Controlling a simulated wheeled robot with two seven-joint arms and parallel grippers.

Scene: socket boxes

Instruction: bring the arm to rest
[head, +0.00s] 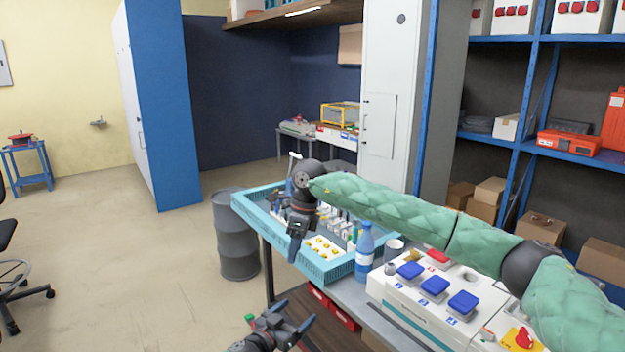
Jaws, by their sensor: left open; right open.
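My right arm, in a green quilted sleeve, reaches across from the right in the head view. Its gripper (297,238) hangs fingers down over the left part of the blue crate and is open, with nothing seen between the fingers. My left gripper (296,327) is low in the view, in front of the bench's left end. It is open and empty, apart from the crate and bench. Most of the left arm is out of view.
The light-blue crate (327,270) holds small parts. A blue bottle (365,252) and a grey cup (394,249) stand beside it. A white box with blue-lidded sockets (407,304) is at right.

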